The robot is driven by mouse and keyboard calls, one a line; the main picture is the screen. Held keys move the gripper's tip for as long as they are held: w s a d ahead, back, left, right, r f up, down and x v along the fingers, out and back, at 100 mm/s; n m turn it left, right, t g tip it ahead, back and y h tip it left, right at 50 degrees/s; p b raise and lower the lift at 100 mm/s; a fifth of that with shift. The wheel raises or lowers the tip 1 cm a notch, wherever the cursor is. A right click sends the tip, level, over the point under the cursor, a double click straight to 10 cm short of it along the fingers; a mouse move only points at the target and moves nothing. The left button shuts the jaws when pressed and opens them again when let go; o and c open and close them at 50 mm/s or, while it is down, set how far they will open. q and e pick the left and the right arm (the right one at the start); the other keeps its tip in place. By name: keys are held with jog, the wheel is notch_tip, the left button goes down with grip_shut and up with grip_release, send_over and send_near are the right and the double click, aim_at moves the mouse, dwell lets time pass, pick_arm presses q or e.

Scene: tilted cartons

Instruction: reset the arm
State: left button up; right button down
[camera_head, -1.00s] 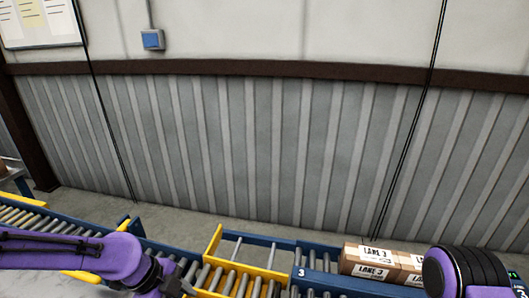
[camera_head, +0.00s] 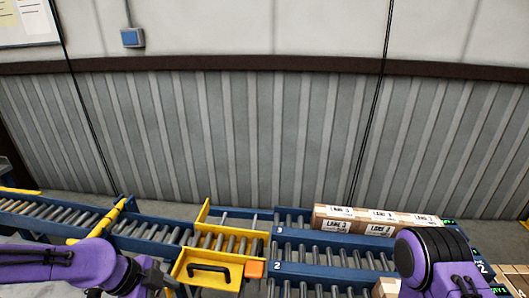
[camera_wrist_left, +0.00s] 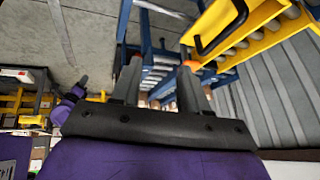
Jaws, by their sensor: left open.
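My left arm comes in from the left in the head view, with part of its dark left gripper (camera_head: 165,279) showing low in front of the yellow-edged conveyor. In the left wrist view the left gripper (camera_wrist_left: 160,78) has its two fingers spread apart with nothing between them. Blue and yellow conveyor framing shows beyond the fingertips. My purple right arm (camera_head: 430,258) stands at the lower right of the head view. Its gripper is not visible.
Cartons marked LANE 3 (camera_head: 335,226) line the far lane at right; another carton (camera_head: 387,288) is lower down. A yellow plate with a black handle (camera_head: 208,269) lies near my left gripper. A roller conveyor (camera_head: 60,213) runs left. A ribbed wall (camera_head: 240,140) stands behind.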

pick_arm(q)
jog(key=w+a+f+n+t+y, duration=0.2)
jog(key=w+n+t, duration=0.45)
jog(key=n, duration=1.05)
jog(key=s+a+f+n+g+y, duration=0.1)
jog(key=s+a+f+n+y, duration=0.1)
jog(key=s+f+n, duration=0.3)
jog(key=s+a+f+n+g+y, duration=0.1)
jog(key=s+a+f+n+y, duration=0.15)
jog(key=f, duration=0.45)
jog(key=s+a+f+g+y, duration=0.1)
jog(key=s+f+g, duration=0.1)
jog(key=s+f, duration=0.3)
jog(key=s+a+f+g+y, duration=0.1)
jog(key=s+f, duration=0.4)
jog(key=s, duration=0.8)
jog(key=shift+s+f+m+g, duration=0.3)
jog(key=shift+f+m+g, duration=0.1)
jog(key=shift+g, duration=0.15)
jog(key=shift+a, duration=0.1)
